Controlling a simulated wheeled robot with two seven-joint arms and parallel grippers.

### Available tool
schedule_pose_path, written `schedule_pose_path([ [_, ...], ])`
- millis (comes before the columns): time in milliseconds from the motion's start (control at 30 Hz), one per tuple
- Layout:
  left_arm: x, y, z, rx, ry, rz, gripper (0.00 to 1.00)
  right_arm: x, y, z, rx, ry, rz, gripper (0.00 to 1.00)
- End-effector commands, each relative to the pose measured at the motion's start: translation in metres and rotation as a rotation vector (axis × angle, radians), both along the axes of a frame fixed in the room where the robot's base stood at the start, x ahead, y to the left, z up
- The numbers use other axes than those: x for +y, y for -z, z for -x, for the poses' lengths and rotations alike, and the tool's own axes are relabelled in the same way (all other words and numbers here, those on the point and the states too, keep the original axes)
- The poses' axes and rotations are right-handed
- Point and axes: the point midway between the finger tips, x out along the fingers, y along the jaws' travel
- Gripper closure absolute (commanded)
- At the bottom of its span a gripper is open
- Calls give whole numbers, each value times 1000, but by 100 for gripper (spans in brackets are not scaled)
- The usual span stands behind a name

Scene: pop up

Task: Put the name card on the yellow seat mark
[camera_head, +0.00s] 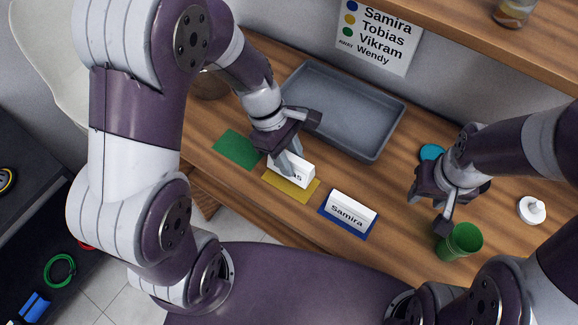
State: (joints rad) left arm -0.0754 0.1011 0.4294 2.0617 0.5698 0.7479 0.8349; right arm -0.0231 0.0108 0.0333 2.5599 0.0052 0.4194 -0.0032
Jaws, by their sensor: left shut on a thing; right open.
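A white name card (297,173) stands at the back edge of the yellow seat mark (290,191); its lettering is mostly hidden and only "as" shows. My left gripper (286,160) is shut on this card, its fingers over the card's left part. I cannot tell whether the card touches the mark. A second card reading "Samira" (349,210) stands on the blue seat mark (336,222) to the right. The green seat mark (237,149) to the left is bare. My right gripper (430,205) is open, just above and left of a green cup.
A grey tray (376,148) lies behind the marks, empty. The green cup (461,243), a teal disc (431,152) and a white lidded item (532,209) are on the right. A name list (377,37) with coloured dots hangs behind. The wooden table's front edge is close to the marks.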

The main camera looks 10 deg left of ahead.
Motion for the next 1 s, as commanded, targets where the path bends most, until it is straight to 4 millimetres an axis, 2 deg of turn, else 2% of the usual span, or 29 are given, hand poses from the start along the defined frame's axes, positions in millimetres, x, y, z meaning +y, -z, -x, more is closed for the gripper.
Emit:
schedule_pose_path([
  [267,2,41,1,3,0,0,95,0,8,0,0,0,0,57],
  [600,2,45,1,1,-1,0,95,0,10,0,0,0,0,57],
  [633,1,44,1,0,0,0,57,0,9,0,0,0,0,57],
  [700,1,44,1,0,0,0,41,0,8,0,0,0,0,57],
  [1000,1,39,0,0,0,0,41,0,5,0,0,0,0,57],
])
